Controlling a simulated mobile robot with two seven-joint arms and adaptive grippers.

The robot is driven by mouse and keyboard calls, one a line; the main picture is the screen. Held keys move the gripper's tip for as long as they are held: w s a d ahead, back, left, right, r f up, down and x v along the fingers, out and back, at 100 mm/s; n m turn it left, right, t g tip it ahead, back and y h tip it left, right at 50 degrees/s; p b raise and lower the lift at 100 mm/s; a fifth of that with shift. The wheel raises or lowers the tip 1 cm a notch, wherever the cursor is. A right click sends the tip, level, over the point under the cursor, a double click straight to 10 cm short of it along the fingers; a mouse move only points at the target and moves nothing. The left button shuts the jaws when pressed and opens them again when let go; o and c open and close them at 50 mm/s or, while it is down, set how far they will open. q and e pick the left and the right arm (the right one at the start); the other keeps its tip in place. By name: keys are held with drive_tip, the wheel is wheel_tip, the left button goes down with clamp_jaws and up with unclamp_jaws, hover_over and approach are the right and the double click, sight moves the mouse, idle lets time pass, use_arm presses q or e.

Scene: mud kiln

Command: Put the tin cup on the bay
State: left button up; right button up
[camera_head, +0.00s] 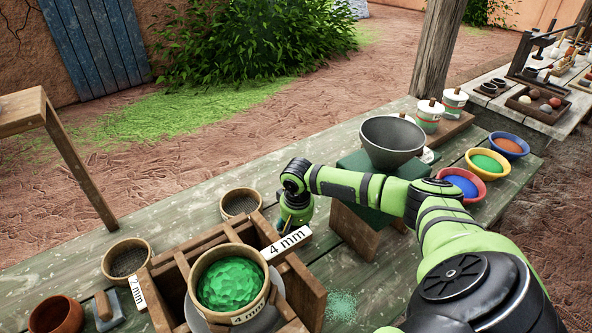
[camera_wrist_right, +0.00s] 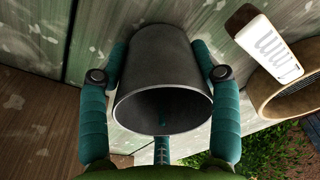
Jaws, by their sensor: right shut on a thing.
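The tin cup (camera_wrist_right: 162,80) is a dark grey, tapered metal cup in the right wrist view, its open mouth facing the camera. My right gripper (camera_wrist_right: 163,75) is shut around it, with teal fingers along both sides. A wooden divided frame (camera_head: 309,277) stands at the front with labels reading 4 mm and 2 mm; I cannot tell which part is the bay. My left gripper is not in view.
A sieve of green material (camera_head: 232,285) sits on the frame. Two empty sieves (camera_head: 126,258) (camera_head: 241,203) lie behind it. A grey bowl (camera_head: 392,138) stands on a green block right of my gripper. Colour bowls (camera_head: 462,185) are further right. The bench's left far part is clear.

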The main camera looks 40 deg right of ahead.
drive_tip(key=shift+f, duration=0.1)
drive_tip(key=o, duration=1.3)
drive_tip(key=shift+c, duration=0.2)
